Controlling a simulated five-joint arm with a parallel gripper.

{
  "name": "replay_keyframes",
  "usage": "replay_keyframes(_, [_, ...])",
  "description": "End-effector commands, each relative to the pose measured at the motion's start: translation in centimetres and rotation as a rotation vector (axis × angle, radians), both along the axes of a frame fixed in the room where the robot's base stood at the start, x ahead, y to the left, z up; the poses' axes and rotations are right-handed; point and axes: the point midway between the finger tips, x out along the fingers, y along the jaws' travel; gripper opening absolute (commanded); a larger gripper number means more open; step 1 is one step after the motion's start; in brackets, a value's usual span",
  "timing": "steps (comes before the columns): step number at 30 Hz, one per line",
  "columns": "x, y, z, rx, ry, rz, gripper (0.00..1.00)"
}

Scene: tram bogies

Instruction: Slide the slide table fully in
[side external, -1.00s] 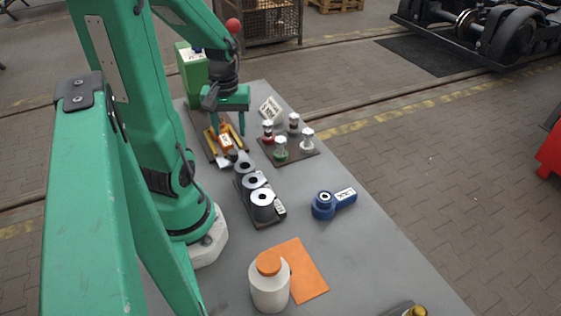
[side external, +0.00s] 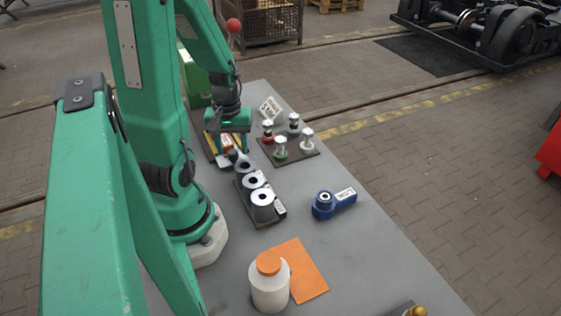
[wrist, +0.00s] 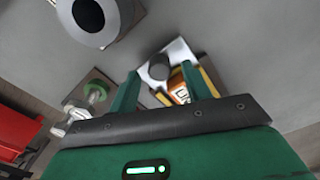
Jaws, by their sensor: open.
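The slide table has an orange carriage (side external: 227,142) with a white label between yellow rails on a dark base. In the wrist view the orange carriage (wrist: 181,86) shows beyond a pale end plate (wrist: 178,50) with a dark round knob (wrist: 159,67). My gripper (side external: 233,148) is low over the slide table and hides part of it. In the wrist view my gripper (wrist: 161,82) is open, its fingers apart on either side of the knob and carriage. Whether a finger touches anything is unclear.
A rack of grey rollers (side external: 262,198) stands close in front of the slide table. A board with several capped pegs (side external: 281,150) is to its right. The table's right side is mostly clear.

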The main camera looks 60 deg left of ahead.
Motion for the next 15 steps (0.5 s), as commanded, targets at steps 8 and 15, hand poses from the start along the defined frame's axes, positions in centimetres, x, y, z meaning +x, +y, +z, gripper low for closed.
replay_keyframes(8, [0.0, 0.0, -1.5, -0.001, 0.000, 0.000, 0.48])
replay_keyframes(15, [0.0, 0.0, -1.6, 0.000, 0.000, 0.000, 0.48])
